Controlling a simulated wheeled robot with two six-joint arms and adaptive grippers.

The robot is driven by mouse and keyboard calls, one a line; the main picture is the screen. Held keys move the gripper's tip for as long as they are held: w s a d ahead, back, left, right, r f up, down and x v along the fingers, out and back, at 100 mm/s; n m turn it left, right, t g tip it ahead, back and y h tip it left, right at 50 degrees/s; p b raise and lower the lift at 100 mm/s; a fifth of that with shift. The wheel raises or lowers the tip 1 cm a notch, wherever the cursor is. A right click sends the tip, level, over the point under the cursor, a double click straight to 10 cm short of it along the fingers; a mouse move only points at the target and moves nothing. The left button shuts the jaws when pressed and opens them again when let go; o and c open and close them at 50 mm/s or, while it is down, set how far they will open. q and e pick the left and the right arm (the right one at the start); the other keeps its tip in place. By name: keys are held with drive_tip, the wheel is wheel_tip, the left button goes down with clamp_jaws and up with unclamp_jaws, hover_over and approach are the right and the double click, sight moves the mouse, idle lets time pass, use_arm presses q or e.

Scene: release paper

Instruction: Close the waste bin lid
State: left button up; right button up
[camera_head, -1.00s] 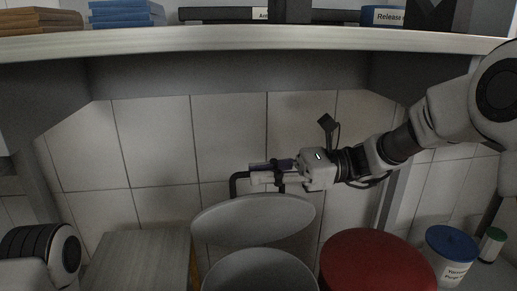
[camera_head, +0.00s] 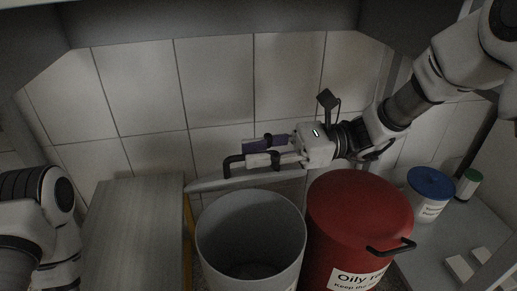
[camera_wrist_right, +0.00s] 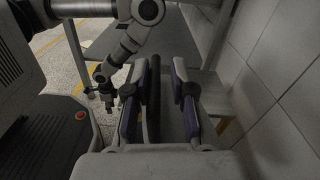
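The grey waste bin (camera_head: 250,228) stands open, and I see down into it in the head view. Its lid (camera_head: 215,184) stands raised behind the rim and shows almost edge-on. The lid's black handle (camera_head: 229,166) juts up at its far side. My right gripper (camera_head: 262,153) reaches in from the right over the lid, with its fingers at the handle. In the wrist view my right gripper (camera_wrist_right: 160,100) has its fingers apart, with a dark bar (camera_wrist_right: 154,98), apparently the handle, between them. My left gripper (camera_wrist_right: 108,98) is small and dim there; its finger state is unclear.
A red oily waste can (camera_head: 350,205) stands close on the right of the bin. A grey cabinet (camera_head: 135,225) stands on the left. A blue-lidded tub (camera_head: 430,183) and a green-capped container (camera_head: 468,182) are at the right. A tiled wall (camera_head: 215,85) is behind.

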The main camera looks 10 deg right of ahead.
drive_tip(key=shift+r, duration=0.1)
wheel_tip(320, 180, up, 10)
drive_tip(key=shift+f, duration=0.1)
idle(0.4)
